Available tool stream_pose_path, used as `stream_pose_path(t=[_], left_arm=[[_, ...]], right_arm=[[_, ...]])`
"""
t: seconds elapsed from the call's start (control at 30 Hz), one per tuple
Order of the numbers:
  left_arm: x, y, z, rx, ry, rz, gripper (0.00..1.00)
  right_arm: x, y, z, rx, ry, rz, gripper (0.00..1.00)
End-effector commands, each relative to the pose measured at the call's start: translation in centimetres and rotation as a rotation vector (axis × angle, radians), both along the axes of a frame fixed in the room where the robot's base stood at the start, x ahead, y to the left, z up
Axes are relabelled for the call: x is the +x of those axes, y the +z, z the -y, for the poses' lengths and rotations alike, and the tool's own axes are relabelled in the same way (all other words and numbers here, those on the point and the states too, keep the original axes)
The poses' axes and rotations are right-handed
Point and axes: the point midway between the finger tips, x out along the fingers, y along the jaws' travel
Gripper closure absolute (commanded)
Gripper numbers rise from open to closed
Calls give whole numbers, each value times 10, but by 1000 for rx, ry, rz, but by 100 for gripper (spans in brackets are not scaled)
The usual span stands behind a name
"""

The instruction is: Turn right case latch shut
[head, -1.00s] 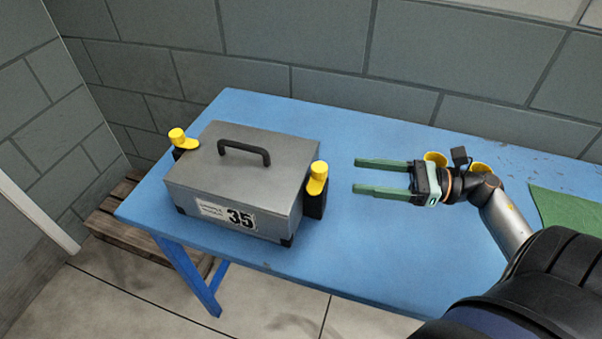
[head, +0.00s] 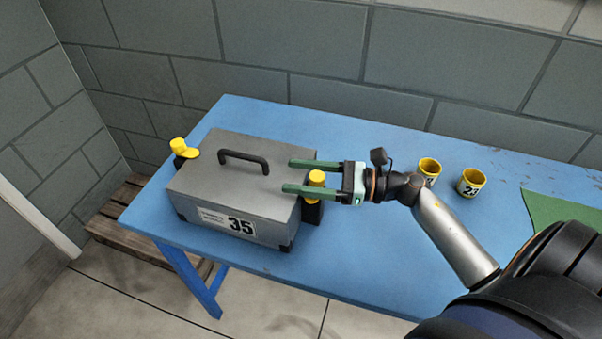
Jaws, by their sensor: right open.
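The grey case (head: 230,185) with a black handle and the number 35 stands on the blue table. The right case latch (head: 317,179) is yellow on a black block at the case's right side. My right gripper (head: 287,176) is open. Its two green fingers point left, one on each side of the latch knob as seen from above, with tips over the case's right edge. The fingers hide part of the latch, and I cannot tell whether they touch it. The left latch (head: 182,149) is yellow, at the case's left side. My left gripper is not in view.
Two yellow cups, one nearer my wrist (head: 429,170) and one further right (head: 471,183), stand on the blue table (head: 400,250). A green mat (head: 560,213) lies at the right. A grey block wall (head: 330,60) stands behind. A wooden pallet (head: 118,218) is on the floor at left.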

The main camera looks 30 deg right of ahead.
Motion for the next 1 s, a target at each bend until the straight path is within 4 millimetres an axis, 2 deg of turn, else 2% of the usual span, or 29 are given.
stream_pose_path(t=[0.1, 0.7, 1.0], left_arm=[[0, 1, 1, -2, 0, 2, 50], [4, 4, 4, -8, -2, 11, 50], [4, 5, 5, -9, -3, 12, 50]], right_arm=[[0, 0, 0, 0, 0, 0, 32], [0, 0, 1, -1, 0, 1, 100], [0, 0, 1, 0, -4, 0, 100]])
